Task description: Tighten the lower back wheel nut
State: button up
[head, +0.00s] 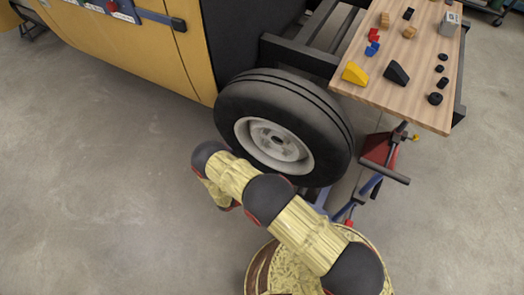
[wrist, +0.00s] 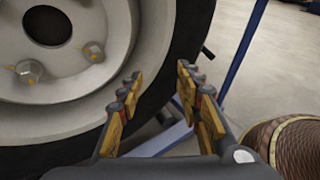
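The vehicle's wheel (head: 274,143) has a pale rim and a black tyre and stands below the wooden board in the head view. In the wrist view the rim (wrist: 75,105) fills the left side, with one wheel nut (wrist: 29,71) left of the gripper and another nut (wrist: 94,52) higher and nearer. I cannot tell for sure which is the lower back nut. My gripper (wrist: 158,82) is open and empty, its yellow-and-dark fingers apart in front of the tyre's edge, right of and below both nuts. In the head view my arm hides the gripper's fingers.
A wooden board (head: 424,62) with small blocks and black round pieces sits above and right of the wheel. A red and blue stand with a dark handle (head: 383,172) is right of the tyre. A blue bar (wrist: 243,48) rises right of my gripper. The floor (head: 90,190) at left is clear.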

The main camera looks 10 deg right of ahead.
notch_tip(320, 180, down, 5)
jog(key=w+n+t, duration=0.2)
jog(key=n+t, duration=0.1)
jog(key=n+t+y, duration=0.3)
jog(key=t, duration=0.3)
send_near(265, 144)
jog(key=f+b+x, duration=0.1)
jog(key=b+x, duration=0.1)
jog(key=x, duration=0.5)
jog(key=shift+f, duration=0.15)
jog(key=shift+c, duration=0.4)
jog(key=c, duration=0.7)
grip_shut()
